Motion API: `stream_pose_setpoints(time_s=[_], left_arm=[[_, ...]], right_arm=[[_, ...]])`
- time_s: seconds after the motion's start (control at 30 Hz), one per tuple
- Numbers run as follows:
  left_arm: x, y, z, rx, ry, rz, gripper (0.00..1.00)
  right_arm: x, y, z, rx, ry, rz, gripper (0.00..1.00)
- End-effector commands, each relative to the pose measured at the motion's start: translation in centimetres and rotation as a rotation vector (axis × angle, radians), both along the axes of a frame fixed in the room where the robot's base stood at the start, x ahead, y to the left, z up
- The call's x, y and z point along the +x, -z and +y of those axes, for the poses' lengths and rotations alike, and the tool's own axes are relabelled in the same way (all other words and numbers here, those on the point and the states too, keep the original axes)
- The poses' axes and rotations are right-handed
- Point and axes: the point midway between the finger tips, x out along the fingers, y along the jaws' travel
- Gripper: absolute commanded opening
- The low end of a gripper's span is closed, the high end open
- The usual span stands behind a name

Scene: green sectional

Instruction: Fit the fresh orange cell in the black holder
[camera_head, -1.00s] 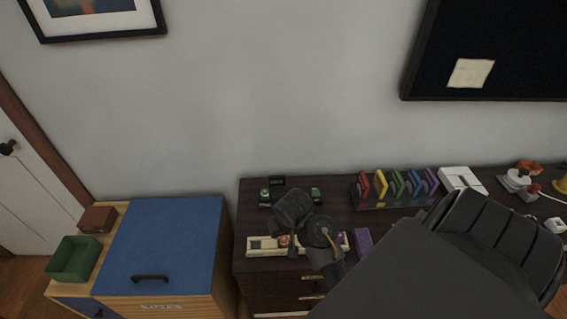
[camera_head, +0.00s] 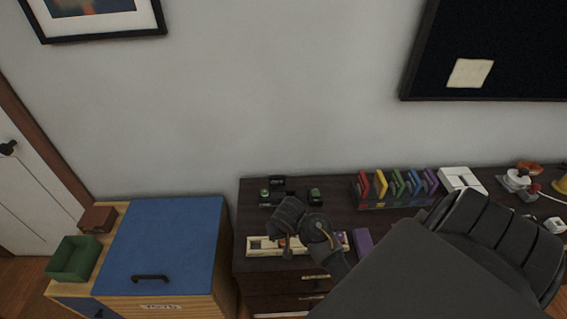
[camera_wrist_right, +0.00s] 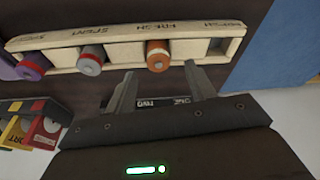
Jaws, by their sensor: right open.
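The orange cell (camera_wrist_right: 158,55) lies in the compartment marked FRESH of a cream tray (camera_wrist_right: 120,32); the tray is also in the head view (camera_head: 256,253), near the dresser's front edge. My right gripper (camera_wrist_right: 160,68) is open, its fingertips near either side of the orange cell. In the head view the right gripper (camera_head: 287,252) hangs over the tray and hides part of it. The black holder (camera_head: 277,184), with green parts at its sides, stands behind the tray; its details are too small to tell. A black strip marked ONE and TWO (camera_wrist_right: 165,102) shows between the fingers. My left gripper is out of view.
The tray also holds a grey-and-red cell (camera_wrist_right: 91,60) and a purple cell (camera_wrist_right: 32,67). A purple block (camera_head: 363,242) stands right of the tray. A rack of coloured pieces (camera_head: 397,190) is at the back right. A blue-topped cabinet (camera_head: 165,240) stands left.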

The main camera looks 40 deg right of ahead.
Motion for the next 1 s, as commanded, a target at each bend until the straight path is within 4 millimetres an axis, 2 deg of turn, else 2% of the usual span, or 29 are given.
stream_pose_setpoints(time_s=[0.1,0.2,0.53,0.9,1.0], left_arm=[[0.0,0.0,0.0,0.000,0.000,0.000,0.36],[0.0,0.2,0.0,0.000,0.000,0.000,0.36],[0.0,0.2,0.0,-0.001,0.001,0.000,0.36],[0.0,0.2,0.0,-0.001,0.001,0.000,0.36],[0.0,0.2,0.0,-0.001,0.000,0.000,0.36]], right_arm=[[0.1,2.0,-0.3,-0.004,-0.003,0.004,0.55],[0.4,3.1,-0.4,-0.004,-0.002,0.003,0.55],[0.5,3.6,-0.4,-0.001,0.001,0.000,0.54],[0.6,3.6,-0.4,-0.002,0.001,0.001,0.05],[0.6,3.6,-0.4,-0.001,0.001,0.000,0.03]])
